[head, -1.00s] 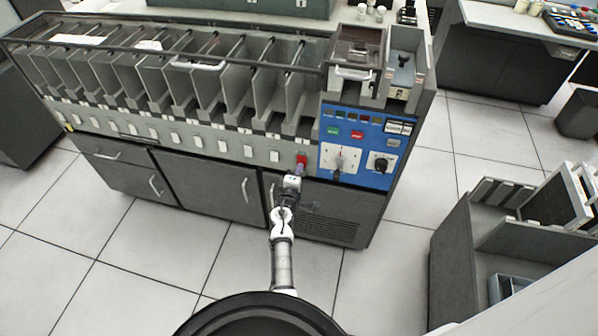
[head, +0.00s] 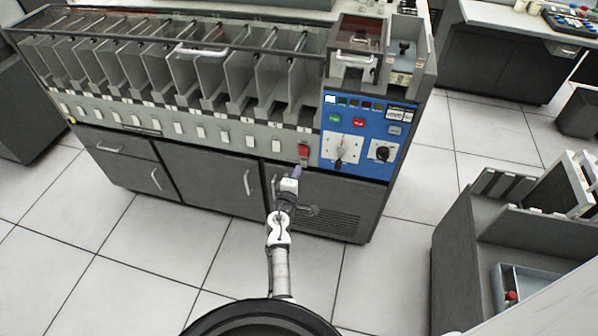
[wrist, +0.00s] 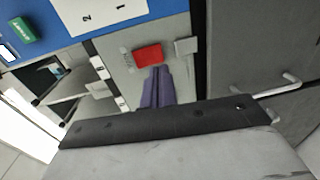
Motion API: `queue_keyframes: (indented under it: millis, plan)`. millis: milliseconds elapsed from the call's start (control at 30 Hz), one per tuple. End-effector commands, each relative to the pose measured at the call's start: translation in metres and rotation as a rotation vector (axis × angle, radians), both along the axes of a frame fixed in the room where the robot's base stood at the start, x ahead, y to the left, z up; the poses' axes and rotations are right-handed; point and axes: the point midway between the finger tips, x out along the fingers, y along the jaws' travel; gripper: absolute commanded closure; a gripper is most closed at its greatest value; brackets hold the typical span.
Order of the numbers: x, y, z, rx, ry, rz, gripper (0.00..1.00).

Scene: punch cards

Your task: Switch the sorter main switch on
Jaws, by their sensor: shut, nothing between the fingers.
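The red rocker switch (head: 304,151) sits at the right end of the sorter's grey front strip, just left of the blue control panel (head: 352,118). In the wrist view the red switch (wrist: 149,55) lies just beyond the fingertips, beside a small grey plate. My gripper (head: 297,172) is below and in front of the switch, with its purple fingers together and empty. The shut fingers (wrist: 157,88) also show in the wrist view, apart from the switch. A small lamp (head: 330,98) at the panel's upper left glows white.
The panel holds a green button (head: 334,117), a red button (head: 359,122), a dial (head: 340,150) and a black knob (head: 382,154). A row of white labels runs left of the switch. A grey cabinet (head: 455,245) stands at right; the floor between is clear.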

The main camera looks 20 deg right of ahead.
Motion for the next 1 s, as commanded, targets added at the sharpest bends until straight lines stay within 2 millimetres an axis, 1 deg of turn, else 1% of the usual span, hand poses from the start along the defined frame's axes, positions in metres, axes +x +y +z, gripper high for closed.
queue_keyframes:
  millis: [33, 200, 400, 600, 1000]
  plan:
    - [-0.012, 0.008, -0.006, 0.002, 0.005, 0.002, 1.0]
    - [-0.041, 0.028, -0.011, 0.001, 0.003, 0.002, 1.0]
    - [-0.065, 0.044, -0.013, 0.001, 0.003, 0.001, 1.0]
    - [-0.074, 0.05, -0.013, 0.001, 0.003, 0.0, 1.0]
    - [-0.074, 0.05, -0.012, 0.0, 0.002, 0.0, 1.0]
